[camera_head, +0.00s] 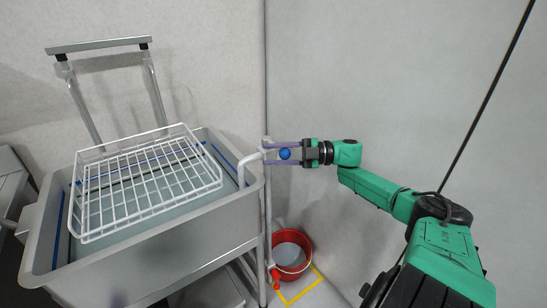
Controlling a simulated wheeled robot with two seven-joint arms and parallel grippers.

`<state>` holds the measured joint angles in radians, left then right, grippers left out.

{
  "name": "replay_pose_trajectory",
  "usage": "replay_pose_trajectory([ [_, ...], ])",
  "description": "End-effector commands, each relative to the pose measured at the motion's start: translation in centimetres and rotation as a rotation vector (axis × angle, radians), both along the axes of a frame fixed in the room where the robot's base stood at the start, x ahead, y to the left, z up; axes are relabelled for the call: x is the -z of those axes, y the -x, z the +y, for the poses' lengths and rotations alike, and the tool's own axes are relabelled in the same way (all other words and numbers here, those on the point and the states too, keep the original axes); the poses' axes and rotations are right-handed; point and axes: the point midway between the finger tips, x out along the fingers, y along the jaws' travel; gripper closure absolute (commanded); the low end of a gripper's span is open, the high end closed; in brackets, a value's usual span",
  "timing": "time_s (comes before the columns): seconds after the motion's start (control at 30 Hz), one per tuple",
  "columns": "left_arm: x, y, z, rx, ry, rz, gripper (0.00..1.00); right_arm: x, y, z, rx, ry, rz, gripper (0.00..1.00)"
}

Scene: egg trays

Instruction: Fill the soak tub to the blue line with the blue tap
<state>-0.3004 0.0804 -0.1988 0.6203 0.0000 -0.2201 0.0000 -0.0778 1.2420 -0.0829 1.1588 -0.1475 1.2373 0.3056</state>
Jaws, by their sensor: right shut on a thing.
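The grey soak tub (35,262) stands at the left, with a blue line (224,155) along its inner walls. A pale grey-blue surface shows inside below the line; I cannot tell for sure how high any water stands. A white spout (243,166) bends down over the tub's right end from an upright pipe. The blue tap knob (285,154) is beside that pipe. My right gripper (270,154) reaches in from the right, its two fingers on either side of the knob and shut on it. My left gripper is out of view.
A white wire basket (112,232) sits tilted over the tub, with a metal frame (98,43) behind it. A red bucket (308,247) stands on the floor inside yellow tape (299,296), near a small red handle (276,283) low on the pipe. Pale walls close off the back and right.

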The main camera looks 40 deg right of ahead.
Motion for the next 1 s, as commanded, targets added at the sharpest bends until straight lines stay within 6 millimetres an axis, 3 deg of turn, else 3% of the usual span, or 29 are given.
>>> replay_pose_trajectory([
  [0.17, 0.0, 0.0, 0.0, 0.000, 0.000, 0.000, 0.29, 0.2, 0.0, 0.0, -0.001, -0.001, 0.003, 1.00],
  [0.2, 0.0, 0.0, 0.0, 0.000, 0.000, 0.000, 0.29, 0.1, 0.0, 0.1, -0.001, -0.001, 0.003, 0.43],
  [0.23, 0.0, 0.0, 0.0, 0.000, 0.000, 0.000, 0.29, 0.1, 0.0, 0.1, -0.001, 0.000, 0.003, 0.32],
  [0.27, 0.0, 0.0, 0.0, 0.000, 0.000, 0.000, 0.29, 0.1, 0.0, 0.0, -0.001, -0.001, 0.002, 0.29],
  [0.67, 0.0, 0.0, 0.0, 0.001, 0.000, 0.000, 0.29, 0.1, 0.5, -0.6, 0.003, 0.000, 0.001, 0.29],
  [1.0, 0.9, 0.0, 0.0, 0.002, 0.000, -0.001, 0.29, 0.4, 5.6, -6.5, 0.006, 0.001, 0.004, 0.29],
])
